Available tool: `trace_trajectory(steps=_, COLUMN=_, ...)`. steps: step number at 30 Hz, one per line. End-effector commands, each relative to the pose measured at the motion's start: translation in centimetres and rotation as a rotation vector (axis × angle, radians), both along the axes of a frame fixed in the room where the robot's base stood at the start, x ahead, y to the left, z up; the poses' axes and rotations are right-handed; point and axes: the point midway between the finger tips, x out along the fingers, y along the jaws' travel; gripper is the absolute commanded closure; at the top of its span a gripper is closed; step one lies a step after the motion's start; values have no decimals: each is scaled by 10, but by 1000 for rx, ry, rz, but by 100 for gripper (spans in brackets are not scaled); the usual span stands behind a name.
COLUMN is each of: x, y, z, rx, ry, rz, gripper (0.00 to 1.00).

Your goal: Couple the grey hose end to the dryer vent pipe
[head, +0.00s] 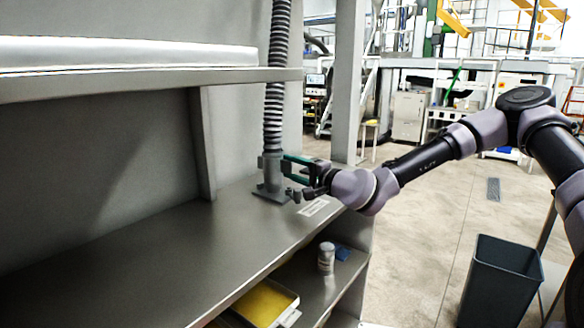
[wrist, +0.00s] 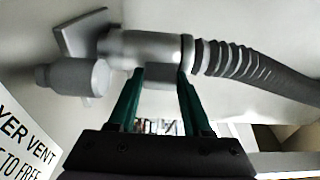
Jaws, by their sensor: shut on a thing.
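The ribbed grey hose (head: 275,110) hangs from above in the head view and runs off to the right in the wrist view (wrist: 255,70). Its smooth grey end (wrist: 150,48) is in line with the dryer vent pipe (head: 271,183), which stands upright on a square flange on the counter. My gripper (head: 286,166), with green fingers (wrist: 160,72), is shut on the hose end from the right.
A label (head: 313,208) reading partly "YER VENT" lies on the counter (head: 170,245) by the pipe. An upright post (head: 347,80) stands behind my gripper. A shelf (head: 150,80) overhangs the left. A grey bin (head: 500,285) stands on the floor.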

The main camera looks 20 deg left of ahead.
Motion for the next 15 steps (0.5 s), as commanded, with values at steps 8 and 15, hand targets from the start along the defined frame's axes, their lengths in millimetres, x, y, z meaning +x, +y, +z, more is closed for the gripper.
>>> trace_trajectory(steps=8, x=0, y=0, z=-3, rx=2, ry=-2, rz=0, gripper=100)
trace_trajectory(steps=15, x=0, y=0, z=-6, rx=2, ry=-2, rz=0, gripper=100)
